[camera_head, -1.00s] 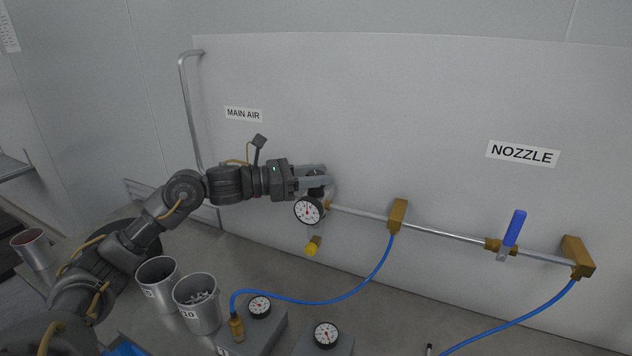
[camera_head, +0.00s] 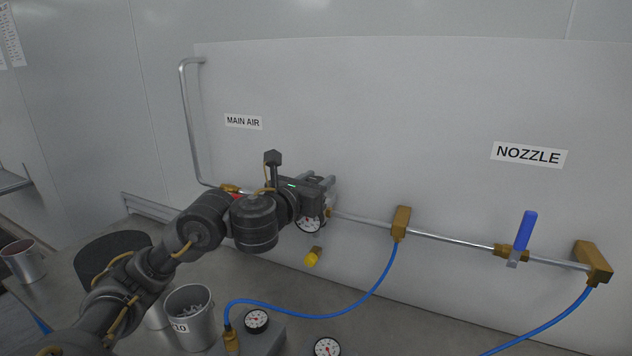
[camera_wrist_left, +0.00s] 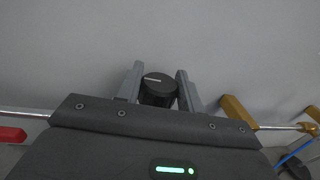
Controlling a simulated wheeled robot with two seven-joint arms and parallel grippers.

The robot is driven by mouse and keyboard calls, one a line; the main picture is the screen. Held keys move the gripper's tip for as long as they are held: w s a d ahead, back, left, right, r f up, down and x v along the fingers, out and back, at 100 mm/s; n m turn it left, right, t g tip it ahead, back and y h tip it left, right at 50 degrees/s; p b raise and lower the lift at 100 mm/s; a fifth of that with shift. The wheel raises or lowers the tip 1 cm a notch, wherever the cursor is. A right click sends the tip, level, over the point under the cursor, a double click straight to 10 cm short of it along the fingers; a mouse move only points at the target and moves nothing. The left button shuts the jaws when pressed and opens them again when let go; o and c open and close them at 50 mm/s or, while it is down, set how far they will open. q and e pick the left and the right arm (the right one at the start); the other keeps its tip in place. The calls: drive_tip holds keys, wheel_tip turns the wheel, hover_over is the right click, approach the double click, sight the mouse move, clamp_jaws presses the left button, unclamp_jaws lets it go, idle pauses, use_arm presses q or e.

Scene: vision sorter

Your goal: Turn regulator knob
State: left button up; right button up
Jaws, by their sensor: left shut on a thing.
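The black regulator knob (camera_wrist_left: 159,88) shows in the left wrist view with a pale line on its top face. It stands between the two grey fingers of my left gripper (camera_wrist_left: 159,86), which is shut on it. In the head view my left gripper (camera_head: 321,183) reaches the regulator below the MAIN AIR label (camera_head: 243,122), and its body hides the knob. The regulator's gauge (camera_head: 308,224) is partly covered by the gripper. A yellow fitting (camera_head: 313,257) hangs below it. My right gripper is not in view.
A metal pipe (camera_head: 455,239) runs right along the wall to a blue-handled valve (camera_head: 525,231) under the NOZZLE label (camera_head: 529,155). A red handle (camera_wrist_left: 12,135) lies on the left. A metal cup (camera_head: 190,318), a blue hose (camera_head: 352,301) and gauges (camera_head: 256,321) are on the bench below.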

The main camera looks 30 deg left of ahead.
use_arm(q)
drive_tip(key=shift+n+y, duration=0.6)
drive_tip(key=shift+y, duration=0.4)
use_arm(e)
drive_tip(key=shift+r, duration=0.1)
use_arm(q)
drive_tip(key=o, duration=1)
